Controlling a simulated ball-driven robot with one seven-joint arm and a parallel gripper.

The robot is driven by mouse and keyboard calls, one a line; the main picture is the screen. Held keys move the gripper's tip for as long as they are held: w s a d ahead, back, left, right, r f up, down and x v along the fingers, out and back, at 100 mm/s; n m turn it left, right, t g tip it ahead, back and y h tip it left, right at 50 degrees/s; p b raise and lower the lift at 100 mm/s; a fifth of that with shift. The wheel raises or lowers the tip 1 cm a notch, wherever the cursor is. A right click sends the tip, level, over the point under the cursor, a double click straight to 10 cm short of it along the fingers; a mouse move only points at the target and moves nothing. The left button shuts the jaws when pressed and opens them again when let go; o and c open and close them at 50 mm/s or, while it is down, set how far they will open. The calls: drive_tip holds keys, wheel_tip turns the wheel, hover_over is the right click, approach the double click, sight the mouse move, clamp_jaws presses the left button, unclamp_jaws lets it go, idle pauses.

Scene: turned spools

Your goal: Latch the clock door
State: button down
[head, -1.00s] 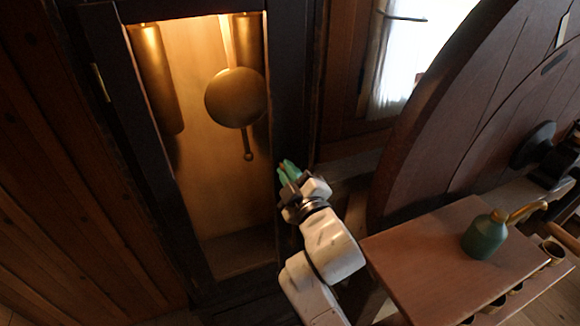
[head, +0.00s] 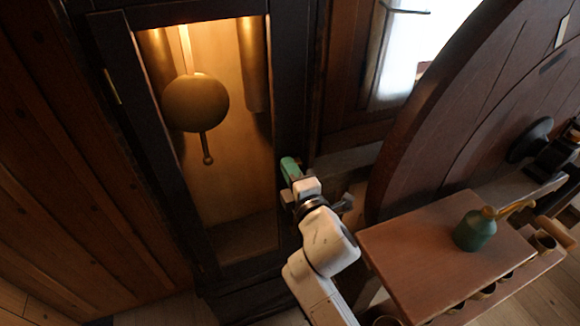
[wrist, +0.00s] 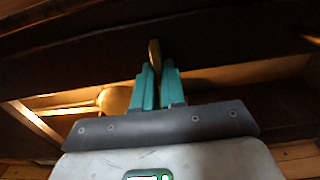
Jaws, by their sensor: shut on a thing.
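The clock door (head: 158,150) is a tall dark frame with a glazed opening, on the tall clock at the left of the head view. It looks closed or nearly so; I cannot tell whether a small gap is left. My gripper (head: 290,170) is at the door's right edge, about halfway up. In the wrist view its teal fingers (wrist: 157,85) are shut on a small brass latch piece (wrist: 154,52), which stands up between the fingertips. The latch is hidden by my gripper in the head view.
A brass pendulum (head: 195,103) hangs behind the glass. A brass hinge (head: 111,86) is on the door's left side. To the right are a large round wooden wheel (head: 425,110) and a small wooden table (head: 405,240) bearing a green oil can (head: 474,231).

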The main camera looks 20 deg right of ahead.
idle(0.5)
drive_tip(key=c, duration=1.2)
unclamp_jaws()
drive_tip(key=s, duration=1.1)
drive_tip(key=shift+b, duration=0.4)
